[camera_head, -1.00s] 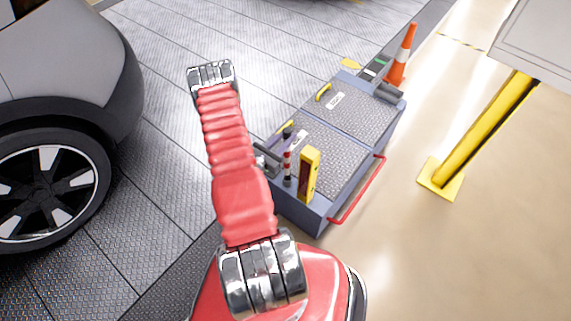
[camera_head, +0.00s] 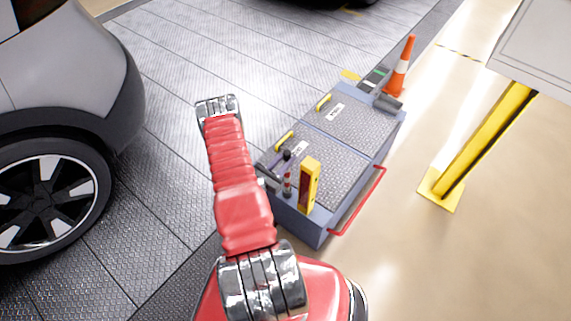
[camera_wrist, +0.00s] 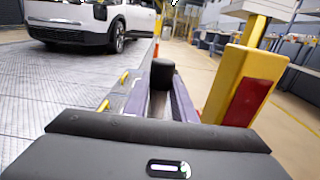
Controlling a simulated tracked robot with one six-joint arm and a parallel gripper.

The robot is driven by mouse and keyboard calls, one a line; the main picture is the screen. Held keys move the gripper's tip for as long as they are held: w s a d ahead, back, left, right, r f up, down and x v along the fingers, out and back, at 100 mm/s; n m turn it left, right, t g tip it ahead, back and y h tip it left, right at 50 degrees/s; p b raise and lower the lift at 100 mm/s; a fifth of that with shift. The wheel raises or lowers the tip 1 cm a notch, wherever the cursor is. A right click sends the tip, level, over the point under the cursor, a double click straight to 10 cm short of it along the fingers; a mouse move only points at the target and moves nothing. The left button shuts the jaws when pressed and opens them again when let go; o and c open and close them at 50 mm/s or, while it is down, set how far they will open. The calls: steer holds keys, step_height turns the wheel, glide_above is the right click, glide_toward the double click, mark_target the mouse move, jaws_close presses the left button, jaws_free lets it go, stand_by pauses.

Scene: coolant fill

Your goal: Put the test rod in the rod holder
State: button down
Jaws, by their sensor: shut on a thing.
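The test rod (camera_head: 287,181), banded red and white with a dark top, stands about upright over the near end of the grey cart in the head view. My gripper (camera_head: 280,166), partly hidden by my red arm, is shut on its upper part. A yellow upright block (camera_head: 310,184) with a dark red face is just right of the rod. It also shows in the wrist view (camera_wrist: 238,82). I cannot make out the rod holder or the rod's lower tip clearly.
The cart (camera_head: 335,150) has ribbed lids, yellow handles (camera_head: 323,103) and a red side rail (camera_head: 357,205). An orange cone (camera_head: 399,68) stands beyond it. A car (camera_head: 62,120) is at left, a yellow post (camera_head: 485,140) at right.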

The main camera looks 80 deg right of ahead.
steer(key=shift+f, duration=1.05)
steer(key=c, duration=1.5)
jaws_free()
steer(key=shift+o, duration=0.2)
steer(key=shift+w+a, duration=0.1)
steer(key=v, duration=1.1)
steer(key=shift+w+a, duration=0.15)
steer(key=shift+a, duration=0.25)
steer(key=shift+r, duration=0.2)
